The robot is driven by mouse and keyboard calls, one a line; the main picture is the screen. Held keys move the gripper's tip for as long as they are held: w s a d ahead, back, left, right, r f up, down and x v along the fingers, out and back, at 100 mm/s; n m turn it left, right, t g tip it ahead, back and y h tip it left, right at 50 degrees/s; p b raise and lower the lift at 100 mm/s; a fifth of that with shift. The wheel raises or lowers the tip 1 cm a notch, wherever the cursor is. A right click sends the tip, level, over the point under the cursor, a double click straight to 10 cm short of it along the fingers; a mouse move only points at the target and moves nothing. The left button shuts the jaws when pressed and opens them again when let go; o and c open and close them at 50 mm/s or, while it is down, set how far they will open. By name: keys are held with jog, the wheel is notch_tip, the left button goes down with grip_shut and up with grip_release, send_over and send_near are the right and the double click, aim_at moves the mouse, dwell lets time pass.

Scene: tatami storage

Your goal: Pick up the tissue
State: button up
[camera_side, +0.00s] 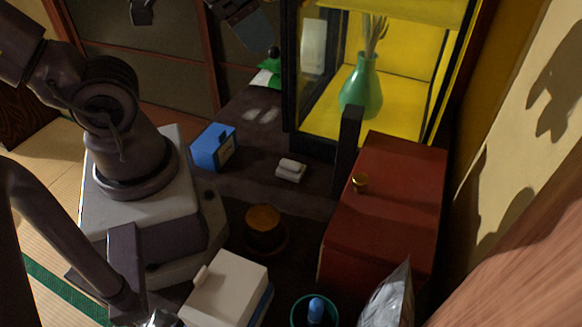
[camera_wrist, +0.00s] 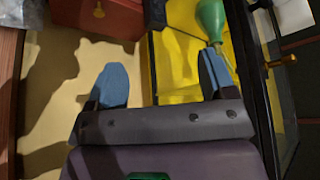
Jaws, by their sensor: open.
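A small white folded piece (camera_side: 290,170), perhaps the tissue, lies on the dark floor in the middle of the side view. A white-topped box (camera_side: 228,290) with a small pale piece on its top stands at the bottom; I cannot tell whether that piece is a tissue. My gripper (camera_wrist: 163,78) is open in the wrist view, its two blue fingers wide apart with nothing between them. In the side view, only dark and blue-grey parts of my arm's end show at the top edge, well away from both white things. Neither white thing shows in the wrist view.
A blue box (camera_side: 213,147) and a round brown-topped pot (camera_side: 264,222) stand near my base. A red cabinet (camera_side: 390,200) is at right. A green vase (camera_side: 361,85) stands in a yellow-lined case (camera_side: 291,75), whose dark frame is a tall obstacle. A teal-rimmed container (camera_side: 314,300) is at bottom.

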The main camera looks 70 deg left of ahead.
jog(key=shift+o, duration=1.4)
jog(key=n+g, duration=0.6)
jog(key=n, duration=0.3)
send_over(292, 160)
notch_tip(292, 160, down, 22)
notch_tip(292, 160, down, 13)
jog(key=shift+r, duration=0.2)
jog(key=c, duration=1.1)
